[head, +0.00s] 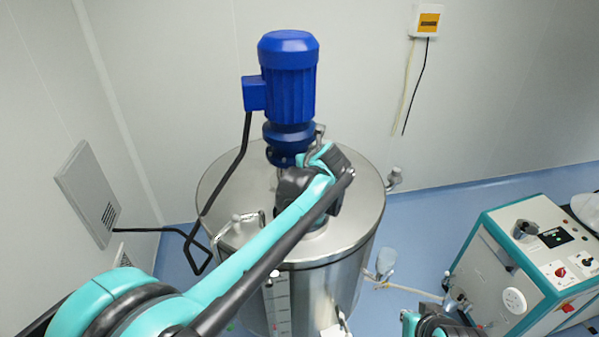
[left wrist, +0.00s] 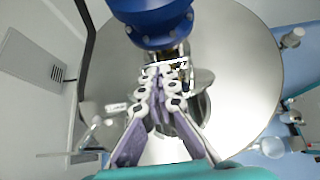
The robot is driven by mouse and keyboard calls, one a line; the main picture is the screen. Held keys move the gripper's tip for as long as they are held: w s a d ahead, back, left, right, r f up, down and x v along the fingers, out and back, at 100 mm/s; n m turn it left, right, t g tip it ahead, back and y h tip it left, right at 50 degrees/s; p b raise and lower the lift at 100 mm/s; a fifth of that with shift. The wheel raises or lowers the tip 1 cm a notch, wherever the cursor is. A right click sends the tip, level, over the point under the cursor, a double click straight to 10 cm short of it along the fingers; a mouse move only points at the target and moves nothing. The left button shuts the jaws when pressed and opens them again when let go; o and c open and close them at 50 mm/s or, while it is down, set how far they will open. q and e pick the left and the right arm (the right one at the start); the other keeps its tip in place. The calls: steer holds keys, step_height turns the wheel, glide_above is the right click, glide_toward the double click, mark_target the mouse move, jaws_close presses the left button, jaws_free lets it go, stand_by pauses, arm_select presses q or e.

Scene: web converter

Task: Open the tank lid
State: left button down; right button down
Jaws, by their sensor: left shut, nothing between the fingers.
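The steel tank (head: 345,285) stands in the middle of the head view, with a broad round steel top (head: 355,190). On the top, a small round rim (head: 315,236) shows partly under my left wrist. My left arm reaches over the tank and hides much of its middle. In the left wrist view my left gripper (left wrist: 164,72) is shut and empty, its fingertips just below the blue motor (left wrist: 155,20). A round steel plate (left wrist: 203,78) lies behind the fingers, beside a dark round part. Whether the fingers touch the plate, and how far it is tilted, I cannot tell.
The blue motor (head: 288,85) stands upright at the back of the tank top, with a black cable (head: 240,160) hanging left. A white and teal control cabinet (head: 530,255) stands at the right. A wall panel (head: 88,190) is at the left.

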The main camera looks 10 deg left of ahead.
arm_select(q)
steer(key=s+d+f+t+y+b, duration=0.2)
steer(key=s+d+f+t+b, duration=0.15)
steer(key=s+f, duration=0.5)
steer(key=s+f+t+b, duration=0.3)
steer(key=s, duration=0.4)
steer(key=d+r+p+x, duration=0.1)
steer(key=r+p+x, duration=0.2)
steer(key=x, duration=1)
steer(key=shift+w, duration=0.25)
steer(key=shift+w+a, duration=0.1)
